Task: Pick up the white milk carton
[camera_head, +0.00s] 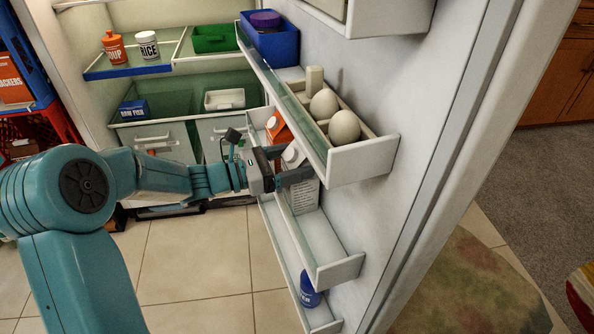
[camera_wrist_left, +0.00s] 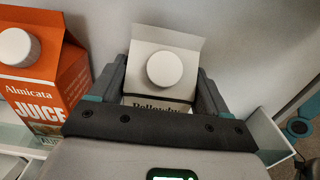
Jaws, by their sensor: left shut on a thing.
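The white milk carton (camera_head: 304,192) stands upright in a middle shelf of the open fridge door. In the left wrist view the carton (camera_wrist_left: 165,70) shows its round white cap and gabled top between the fingers. My left gripper (camera_head: 290,175) reaches in from the left and is shut on the carton, one finger on each side. In the left wrist view the gripper (camera_wrist_left: 165,95) hides the carton's lower part. My right gripper is not in view.
An orange juice carton (camera_wrist_left: 45,80) stands close left of the milk carton; it also shows in the head view (camera_head: 279,130). Above is a door shelf (camera_head: 362,160) with eggs (camera_head: 344,126). A blue bottle (camera_head: 309,291) stands in the lowest door shelf. Tiled floor (camera_head: 190,260) is clear.

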